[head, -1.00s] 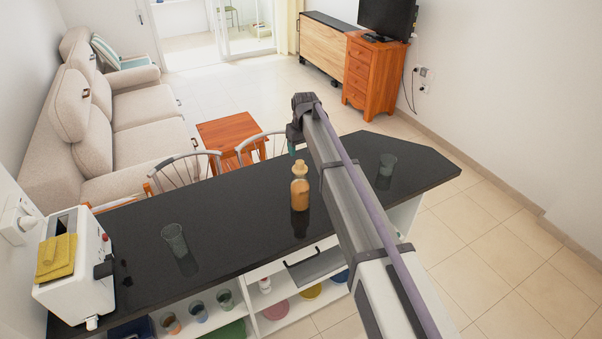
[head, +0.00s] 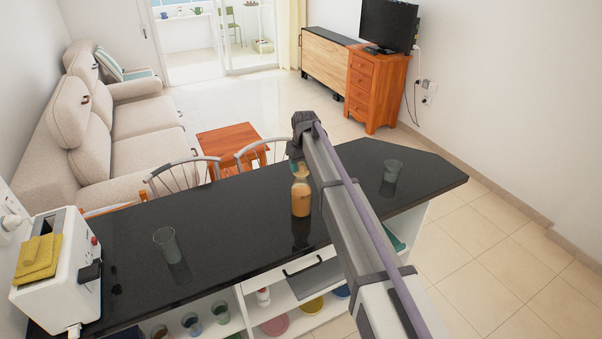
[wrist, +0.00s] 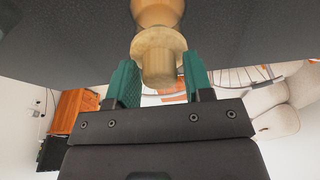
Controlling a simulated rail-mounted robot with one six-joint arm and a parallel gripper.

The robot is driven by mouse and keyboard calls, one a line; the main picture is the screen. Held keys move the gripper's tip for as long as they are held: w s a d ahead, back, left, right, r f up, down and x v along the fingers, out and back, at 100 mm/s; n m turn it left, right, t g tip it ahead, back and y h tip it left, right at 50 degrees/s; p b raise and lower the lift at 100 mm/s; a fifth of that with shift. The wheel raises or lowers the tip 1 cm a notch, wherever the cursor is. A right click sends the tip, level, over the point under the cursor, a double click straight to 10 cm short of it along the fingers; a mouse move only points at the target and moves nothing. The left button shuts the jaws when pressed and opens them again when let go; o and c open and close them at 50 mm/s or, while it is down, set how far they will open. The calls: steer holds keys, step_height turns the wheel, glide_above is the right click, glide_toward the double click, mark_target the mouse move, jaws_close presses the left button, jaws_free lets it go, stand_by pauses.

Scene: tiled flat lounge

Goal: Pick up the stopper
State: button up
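The stopper (wrist: 160,62) is a pale wooden plug with a wider collar. It sits in the neck of the bottle (head: 301,200), an upright glass bottle with orange-brown contents on the black counter (head: 220,215). My gripper (wrist: 164,82) has its two green fingers on either side of the stopper's end, apart and not clearly pressed on it. In the head view my gripper (head: 297,165) is right at the bottle's top and partly hides the stopper.
Grey glasses stand on the counter to the left (head: 166,245) and right (head: 392,171). A white toaster (head: 62,270) with a yellow cloth is at the left end. Chairs (head: 185,175) stand behind the counter. The counter around the bottle is clear.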

steer(key=c, duration=0.7)
